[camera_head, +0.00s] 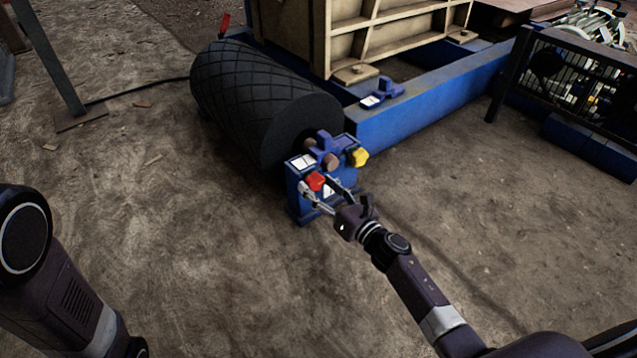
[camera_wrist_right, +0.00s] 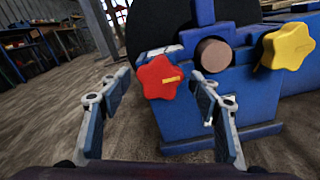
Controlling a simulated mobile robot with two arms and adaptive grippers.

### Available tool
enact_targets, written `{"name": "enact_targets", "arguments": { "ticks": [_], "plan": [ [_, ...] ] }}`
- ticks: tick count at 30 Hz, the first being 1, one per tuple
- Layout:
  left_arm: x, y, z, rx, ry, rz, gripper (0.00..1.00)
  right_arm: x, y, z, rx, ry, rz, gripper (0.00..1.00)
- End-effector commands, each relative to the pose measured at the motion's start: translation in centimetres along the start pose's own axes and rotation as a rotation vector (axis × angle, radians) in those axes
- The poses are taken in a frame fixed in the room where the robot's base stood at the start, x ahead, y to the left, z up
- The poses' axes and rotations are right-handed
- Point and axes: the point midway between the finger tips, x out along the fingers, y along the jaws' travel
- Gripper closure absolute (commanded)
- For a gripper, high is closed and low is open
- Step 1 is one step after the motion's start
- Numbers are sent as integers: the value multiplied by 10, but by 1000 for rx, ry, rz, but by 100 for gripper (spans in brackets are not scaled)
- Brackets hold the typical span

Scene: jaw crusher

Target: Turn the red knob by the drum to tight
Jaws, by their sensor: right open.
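The red knob (camera_head: 315,181) is on the near side of a blue bearing block (camera_head: 301,206) at the end of the black drum (camera_head: 235,95). In the right wrist view the red knob (camera_wrist_right: 159,77) is star-shaped with a yellow mark pointing sideways to the right. My right gripper (camera_head: 328,190) is open around the knob's area; in the wrist view its fingers (camera_wrist_right: 160,92) stand left and right of the knob. I cannot tell whether they touch it. My left arm shows at the left edge of the head view, but its gripper is out of view.
A yellow knob (camera_head: 359,157) sits close by on the right of the same block, also in the wrist view (camera_wrist_right: 288,46). A blue frame beam (camera_head: 430,105) runs behind. A dark mesh guard (camera_head: 575,85) stands at the right. The ground in front is clear.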

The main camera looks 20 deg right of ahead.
Motion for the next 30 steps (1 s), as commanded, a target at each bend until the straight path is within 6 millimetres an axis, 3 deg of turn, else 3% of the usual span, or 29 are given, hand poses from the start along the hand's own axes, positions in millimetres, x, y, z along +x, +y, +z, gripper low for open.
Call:
{"name": "enact_targets", "arguments": {
  "ticks": [2,13,22,30],
  "plan": [
    [0,0,0,0,1,0,60,0,0,0,0,0,0,45],
    [0,0,-1,0,2,0,60,0,0,0,0,0,0,85],
    [2,0,0,0,1,0,60,0,0,1,39,0,0,85],
    [10,-2,3,0,1,0,60,0,0,2,202,-1,0,85]
  ]
}}
